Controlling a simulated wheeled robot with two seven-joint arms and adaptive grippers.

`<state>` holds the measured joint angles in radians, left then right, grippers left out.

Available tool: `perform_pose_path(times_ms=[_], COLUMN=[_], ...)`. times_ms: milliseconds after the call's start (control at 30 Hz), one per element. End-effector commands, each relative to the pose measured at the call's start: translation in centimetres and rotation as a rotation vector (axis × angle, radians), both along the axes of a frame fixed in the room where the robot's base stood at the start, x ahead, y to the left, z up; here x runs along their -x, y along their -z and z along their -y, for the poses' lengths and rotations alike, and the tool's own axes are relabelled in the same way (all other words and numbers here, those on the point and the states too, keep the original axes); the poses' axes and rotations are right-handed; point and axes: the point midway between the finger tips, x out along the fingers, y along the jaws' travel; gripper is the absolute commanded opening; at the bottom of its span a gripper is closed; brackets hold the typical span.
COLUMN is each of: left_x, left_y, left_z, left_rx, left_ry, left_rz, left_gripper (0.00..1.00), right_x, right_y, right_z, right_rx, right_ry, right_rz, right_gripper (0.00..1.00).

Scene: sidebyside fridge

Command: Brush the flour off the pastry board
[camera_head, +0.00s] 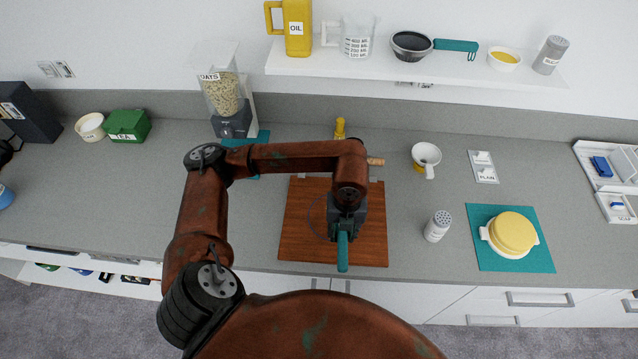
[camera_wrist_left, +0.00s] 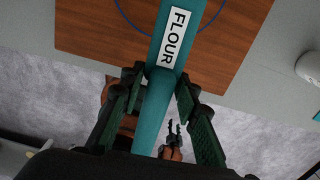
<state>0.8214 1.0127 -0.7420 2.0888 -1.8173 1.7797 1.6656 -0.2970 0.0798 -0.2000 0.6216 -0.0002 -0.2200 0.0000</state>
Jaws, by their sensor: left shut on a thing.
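The brown wooden pastry board (camera_head: 300,228) lies on the grey counter, and it also shows in the left wrist view (camera_wrist_left: 225,45). A thin blue curved line is marked on it; I cannot make out flour. My left gripper (camera_head: 344,230) is over the board's front part, shut on the teal handle of the brush (camera_head: 343,252). In the left wrist view the handle, labelled FLOUR (camera_wrist_left: 174,38), runs between the fingers. The brush's bristles are hidden, so contact with the board cannot be told. My right gripper (camera_wrist_left: 175,130) shows small and low in the left wrist view, its fingers apart and empty.
A shaker (camera_head: 437,226) stands right of the board, with a white cup (camera_head: 426,157) behind it. A yellow-topped dish (camera_head: 513,233) sits on a teal mat (camera_head: 488,258). A wooden handle (camera_head: 375,161) and a yellow item (camera_head: 340,129) are behind the board. A cereal dispenser (camera_head: 228,100) stands back left.

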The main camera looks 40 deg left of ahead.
Motion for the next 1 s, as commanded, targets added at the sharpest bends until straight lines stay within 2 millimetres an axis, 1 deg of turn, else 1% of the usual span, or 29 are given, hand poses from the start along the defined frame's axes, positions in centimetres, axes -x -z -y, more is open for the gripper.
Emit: perform_pose_path(times_ms=[33, 100, 300, 1000], left_x=[-0.1, -0.1, -0.1, -0.1], left_y=[-0.8, -1.4, -2.4, -2.6], left_z=[0.1, 0.1, 0.2, 0.2], left_rx=[0.001, 0.001, 0.001, 0.001], left_ry=[0.001, 0.002, 0.005, 0.006], left_rz=[0.002, 0.002, 0.0, 0.001], left_gripper=[0.03, 0.03, 0.03, 0.03], right_x=[0.0, 0.0, -0.1, 0.3], right_y=[-0.5, -0.9, -1.5, -1.5], right_z=[0.0, 0.0, 0.0, 0.0], right_rx=[0.0, 0.0, 0.0, 0.0], right_ry=[0.0, 0.0, 0.0, 0.001], right_rz=[0.001, 0.001, 0.002, -0.002], right_gripper=[0.4, 0.4, 0.4, 0.4])
